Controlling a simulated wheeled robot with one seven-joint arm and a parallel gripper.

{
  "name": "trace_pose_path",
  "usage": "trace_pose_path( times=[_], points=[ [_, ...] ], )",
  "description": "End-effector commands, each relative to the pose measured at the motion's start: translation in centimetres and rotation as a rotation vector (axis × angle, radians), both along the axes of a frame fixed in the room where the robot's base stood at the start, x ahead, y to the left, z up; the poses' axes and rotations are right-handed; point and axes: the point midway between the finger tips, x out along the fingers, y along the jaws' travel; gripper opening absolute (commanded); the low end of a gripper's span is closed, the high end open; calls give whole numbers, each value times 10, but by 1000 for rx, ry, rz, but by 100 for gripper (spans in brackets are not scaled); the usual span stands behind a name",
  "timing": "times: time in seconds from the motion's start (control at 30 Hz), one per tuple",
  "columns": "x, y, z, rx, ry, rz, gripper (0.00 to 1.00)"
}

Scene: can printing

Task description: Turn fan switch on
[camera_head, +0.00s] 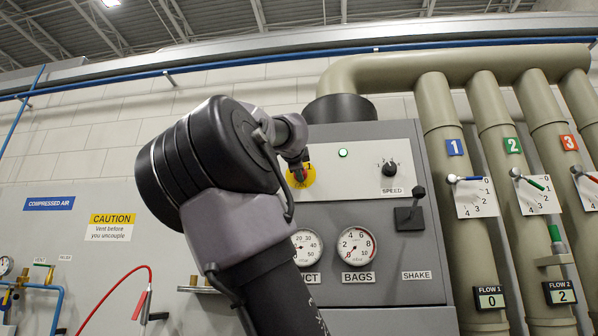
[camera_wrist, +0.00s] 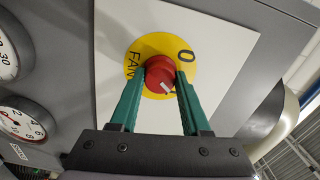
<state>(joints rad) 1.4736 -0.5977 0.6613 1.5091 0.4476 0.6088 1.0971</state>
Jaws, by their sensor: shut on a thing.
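The fan switch is a round red knob (camera_wrist: 158,72) on a yellow disc (camera_wrist: 150,45) marked FAN and 0, seen in the wrist view. The knob's white mark points to the lower right, away from the 0 and towards a dark mark partly hidden by a finger. My gripper (camera_wrist: 161,79) is shut on the red knob, one green finger on each side. In the head view the yellow disc (camera_head: 308,180) shows beside my wrist, with a 1 at its upper right; my arm hides part of it.
A green lamp (camera_head: 343,152) glows right of the switch. A SPEED knob (camera_head: 389,168), a SHAKE lever (camera_head: 410,214) and the BAGS gauge (camera_head: 356,247) are on the same grey cabinet. Beige pipes (camera_head: 437,120) stand at the right. A red hose (camera_head: 118,283) hangs at the lower left.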

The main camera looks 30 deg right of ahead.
Motion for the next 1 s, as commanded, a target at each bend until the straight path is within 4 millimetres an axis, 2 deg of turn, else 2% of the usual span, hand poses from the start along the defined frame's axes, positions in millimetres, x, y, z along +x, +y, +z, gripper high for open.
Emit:
trace_pose_path(
  times=[0.33,0.87,0.9,0.97,1.0],
  points=[
    [0,0,-1,117,-77,-1,0],
    [0,0,-1,139,-91,0,0],
    [0,0,-1,139,-91,0,51],
    [0,0,-1,139,-91,0,74],
    [0,0,-1,139,-91,0,77]
  ],
)
